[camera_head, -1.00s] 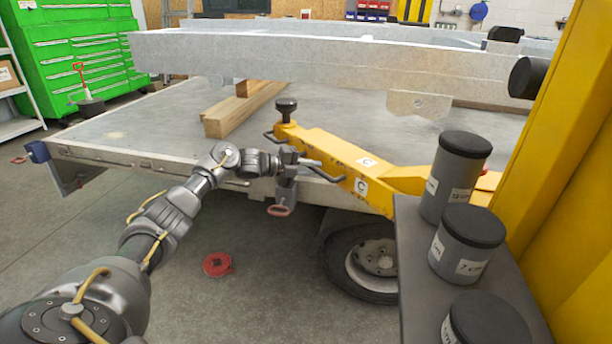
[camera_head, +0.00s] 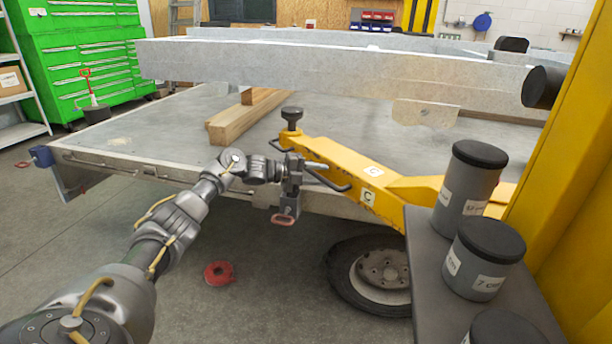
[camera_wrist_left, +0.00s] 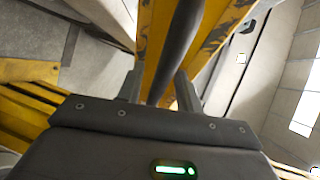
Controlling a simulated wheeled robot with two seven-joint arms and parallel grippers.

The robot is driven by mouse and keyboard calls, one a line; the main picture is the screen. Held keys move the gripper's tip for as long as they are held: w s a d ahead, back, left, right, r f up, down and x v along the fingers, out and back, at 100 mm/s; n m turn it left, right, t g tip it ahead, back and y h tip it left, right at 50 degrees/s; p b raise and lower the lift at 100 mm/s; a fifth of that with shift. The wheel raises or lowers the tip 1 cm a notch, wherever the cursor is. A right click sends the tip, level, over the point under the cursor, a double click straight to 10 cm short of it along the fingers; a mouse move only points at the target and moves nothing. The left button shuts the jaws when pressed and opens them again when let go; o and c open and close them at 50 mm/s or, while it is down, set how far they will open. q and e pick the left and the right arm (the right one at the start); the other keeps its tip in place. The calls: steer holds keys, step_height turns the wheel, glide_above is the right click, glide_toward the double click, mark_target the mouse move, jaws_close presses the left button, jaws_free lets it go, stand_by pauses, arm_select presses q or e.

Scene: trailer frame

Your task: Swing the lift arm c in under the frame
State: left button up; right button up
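The yellow lift arm c (camera_head: 345,165), marked with a C label, reaches left from the yellow post. Its black round pad (camera_head: 292,114) stands at its free end, lower in the picture than the grey frame beam (camera_head: 330,72) and apart from it. A dark bar handle (camera_head: 338,184) runs along the arm's near side. My left gripper (camera_head: 315,167) is at this handle. In the left wrist view, the dark bar (camera_wrist_left: 180,45) passes between the two parted fingers (camera_wrist_left: 160,92), with gaps visible beside it. My right gripper is out of view.
A grey flat bed (camera_head: 150,135) lies beneath the beam, with a wooden block (camera_head: 240,118) on it. A dark shelf (camera_head: 425,270) with several grey cylinders (camera_head: 466,190) stands at right, near the yellow post (camera_head: 560,180). A red disc (camera_head: 219,273) lies on the floor.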

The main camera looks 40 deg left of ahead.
arm_select(q)
steer(key=shift+w+a+f, duration=0.15)
steer(key=shift+a+f, duration=0.2)
steer(key=shift+s+a+r+n, duration=0.1)
steer(key=shift+s+n, duration=0.1)
steer(key=shift+n, duration=0.1)
steer(key=w+a+v, duration=0.1)
steer(key=v, duration=1)
steer(key=shift+s+a+f+n+t+y, duration=0.15)
steer(key=shift+a+f+n+t+y, duration=0.2)
steer(key=shift+a, duration=0.2)
